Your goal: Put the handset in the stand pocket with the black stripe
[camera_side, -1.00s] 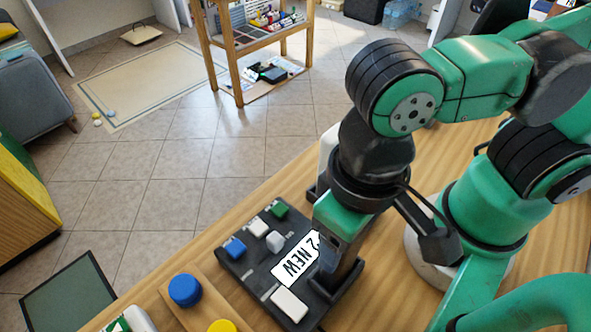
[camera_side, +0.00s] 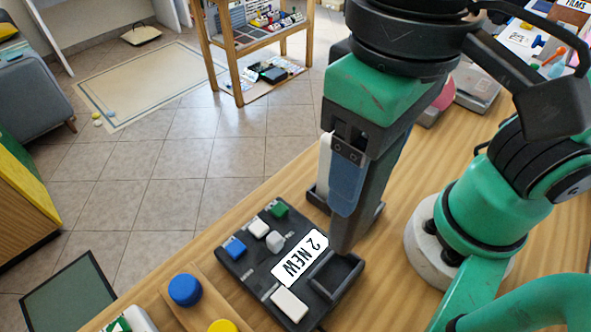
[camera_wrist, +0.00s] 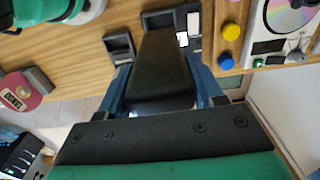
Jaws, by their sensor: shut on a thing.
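A long dark handset (camera_side: 346,236) hangs from my gripper (camera_side: 350,195), above and behind the black panel. In the wrist view the black handset (camera_wrist: 160,62) fills the space between the blue fingers of my gripper (camera_wrist: 161,86), which is shut on it. One pocket (camera_side: 334,277) at the panel's right end is empty; it also shows at the top of the wrist view (camera_wrist: 160,18). A second dark pocket (camera_wrist: 120,45) stands apart on the left there. In the side view its base (camera_side: 317,197) is partly hidden by my gripper. I cannot make out a black stripe.
A white upright piece (camera_side: 324,165) stands beside my gripper. A red labeled item (camera_wrist: 22,95) lies left in the wrist view.

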